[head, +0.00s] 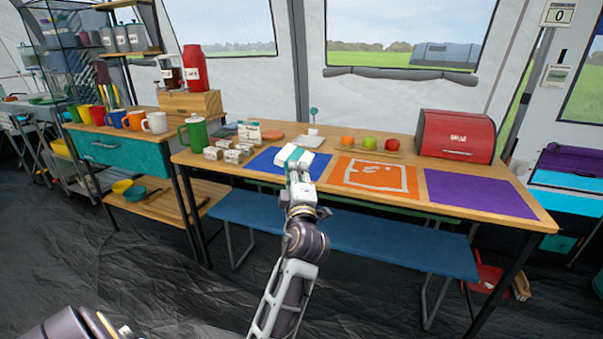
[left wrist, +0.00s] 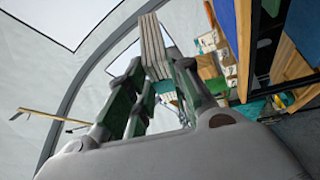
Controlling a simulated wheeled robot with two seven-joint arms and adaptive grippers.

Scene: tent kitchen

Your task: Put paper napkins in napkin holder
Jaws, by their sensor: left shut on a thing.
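My left gripper (head: 297,158) is over the blue mat near the front of the table. It is shut on a pale stack of paper napkins (left wrist: 154,42), whose layered edges show between the fingers in the left wrist view. A white stand with an upright post and a teal knob (head: 314,112), which looks like the napkin holder, stands behind the gripper toward the back of the table. The gripper and the napkins are apart from it. My right gripper is not in view.
Several small white boxes (head: 225,153) and a green pot (head: 194,133) stand left of the blue mat (head: 264,161). Fruit (head: 369,143) lies on a board to the right. A red bread box (head: 455,137) stands farther right. The purple mat (head: 478,194) is clear.

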